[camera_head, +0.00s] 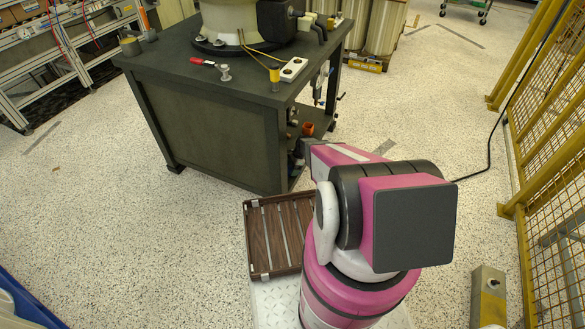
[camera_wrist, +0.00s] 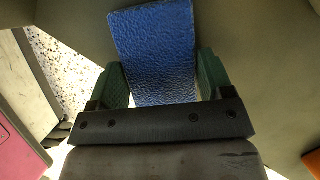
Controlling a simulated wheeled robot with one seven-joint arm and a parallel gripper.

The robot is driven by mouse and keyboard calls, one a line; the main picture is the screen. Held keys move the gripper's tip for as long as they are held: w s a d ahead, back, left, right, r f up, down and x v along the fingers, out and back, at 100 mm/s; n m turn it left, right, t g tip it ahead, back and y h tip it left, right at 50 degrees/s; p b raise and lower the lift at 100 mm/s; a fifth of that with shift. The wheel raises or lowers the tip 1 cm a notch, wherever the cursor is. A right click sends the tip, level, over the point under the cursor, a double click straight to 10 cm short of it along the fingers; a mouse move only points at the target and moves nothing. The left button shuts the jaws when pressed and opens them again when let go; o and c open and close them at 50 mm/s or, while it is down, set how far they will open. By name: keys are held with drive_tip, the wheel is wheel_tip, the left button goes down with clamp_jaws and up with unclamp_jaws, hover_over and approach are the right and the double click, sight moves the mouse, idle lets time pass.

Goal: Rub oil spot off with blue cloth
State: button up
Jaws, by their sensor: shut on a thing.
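The blue cloth (camera_wrist: 155,35) shows in the wrist view as a textured blue sheet between the two green fingers. My gripper (camera_wrist: 163,76) is shut on it, and the cloth sticks out beyond the fingertips. Around the cloth are plain dark grey-green surfaces; I cannot tell whether it touches one. In the head view my pink arm reaches to the open side of the dark workbench (camera_head: 210,130), and the gripper and cloth are hidden there. No oil spot can be made out in either view.
An orange cup-like object (camera_head: 308,128) stands inside the bench's open side. A brown slatted tray (camera_head: 262,240) lies beside my arm. A yellow mesh fence (camera_head: 555,190) runs along the right, with a black cable (camera_head: 490,150) on the floor.

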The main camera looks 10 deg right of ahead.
drive_tip(key=shift+r, duration=3.5)
